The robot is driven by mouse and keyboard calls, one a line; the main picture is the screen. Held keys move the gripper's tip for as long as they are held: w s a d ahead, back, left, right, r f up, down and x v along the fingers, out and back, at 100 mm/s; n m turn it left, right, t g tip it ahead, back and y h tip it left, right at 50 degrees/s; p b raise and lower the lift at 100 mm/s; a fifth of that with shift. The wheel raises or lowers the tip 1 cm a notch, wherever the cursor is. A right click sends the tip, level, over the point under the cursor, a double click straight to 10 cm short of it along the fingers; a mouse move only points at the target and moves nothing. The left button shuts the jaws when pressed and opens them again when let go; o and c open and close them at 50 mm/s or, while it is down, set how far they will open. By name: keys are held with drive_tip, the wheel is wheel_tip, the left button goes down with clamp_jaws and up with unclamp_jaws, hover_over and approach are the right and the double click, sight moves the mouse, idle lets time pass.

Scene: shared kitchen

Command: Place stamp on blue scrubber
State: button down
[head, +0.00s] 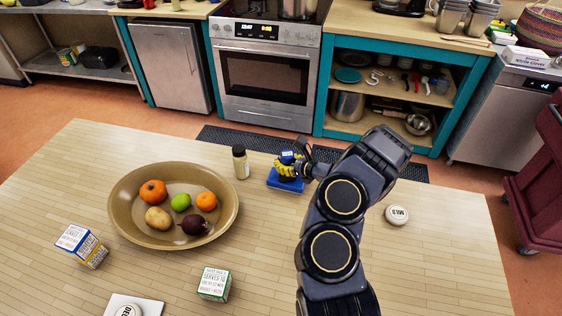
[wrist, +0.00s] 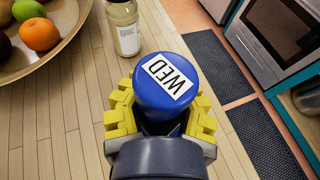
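The stamp (wrist: 165,85) has a round blue top with a white label reading "WED". In the wrist view it sits between the yellow fingers of my gripper (wrist: 160,112), which appear closed around its sides. In the head view my gripper (head: 290,168) is directly over the blue scrubber (head: 286,181), near the table's far edge. The stamp's blue top (head: 288,157) shows at the fingers. The fingers hide the stamp's lower end, so I cannot tell whether it touches the scrubber. The scrubber is hidden in the wrist view.
A jar (head: 240,163) stands just left of the scrubber. A wide bowl (head: 125,219) of produce is farther left. A round "MILD" piece (head: 397,215) lies to the right. Small boxes (head: 214,284) stand nearer the front. The table's far edge is close behind the scrubber.

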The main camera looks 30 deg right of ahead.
drive_tip(key=shift+f, duration=0.15)
drive_tip(key=c, duration=1.2)
unclamp_jaws()
drive_tip(key=shift+o, duration=0.2)
